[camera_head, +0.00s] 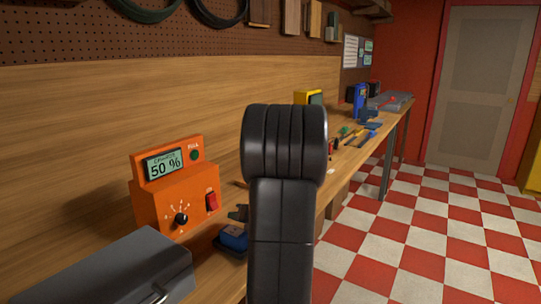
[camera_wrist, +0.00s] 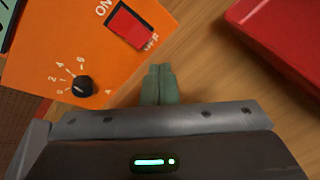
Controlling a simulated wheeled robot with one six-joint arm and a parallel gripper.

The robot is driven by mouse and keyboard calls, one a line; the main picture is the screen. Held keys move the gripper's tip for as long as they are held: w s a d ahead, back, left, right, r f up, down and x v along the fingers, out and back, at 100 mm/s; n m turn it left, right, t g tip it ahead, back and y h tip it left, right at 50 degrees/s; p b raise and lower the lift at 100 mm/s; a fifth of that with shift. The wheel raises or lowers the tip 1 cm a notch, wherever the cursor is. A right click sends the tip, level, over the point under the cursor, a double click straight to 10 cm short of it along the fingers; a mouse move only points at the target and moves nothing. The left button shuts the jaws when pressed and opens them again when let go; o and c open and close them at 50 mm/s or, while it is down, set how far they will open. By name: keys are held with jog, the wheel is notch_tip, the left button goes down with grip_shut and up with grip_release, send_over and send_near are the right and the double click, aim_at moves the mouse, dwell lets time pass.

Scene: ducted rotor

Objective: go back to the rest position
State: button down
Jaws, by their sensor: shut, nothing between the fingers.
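My gripper (camera_wrist: 160,84) shows in the wrist view with its two greenish fingers together and nothing between them. It is over the wooden bench, just beside the orange control box (camera_wrist: 35,45). In the head view my black arm stands in the middle and hides part of the bench; a small dark tip, likely my gripper (camera_head: 238,213), shows at its left. The orange control box (camera_head: 172,208) has a display reading 50 %, a black knob (camera_head: 181,219) and a red switch (camera_head: 212,201). The knob (camera_wrist: 82,87) and red switch (camera_wrist: 130,24) also show in the wrist view.
A grey metal case (camera_head: 110,268) is at the front left of the bench. A blue object (camera_head: 233,237) lies right of the control box. A red object (camera_wrist: 285,40) is at the wrist view's upper right. Tools (camera_head: 360,137) lie farther along. The checkered floor (camera_head: 400,240) is clear.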

jog(key=shift+s+d+f, duration=0.4)
jog(key=shift+s+d, duration=0.1)
jog(key=shift+d, duration=0.25)
jog(key=shift+s+d+f, duration=0.4)
jog(key=shift+s+d, duration=0.05)
jog(key=shift+d, duration=0.3)
jog(key=shift+a, duration=0.1)
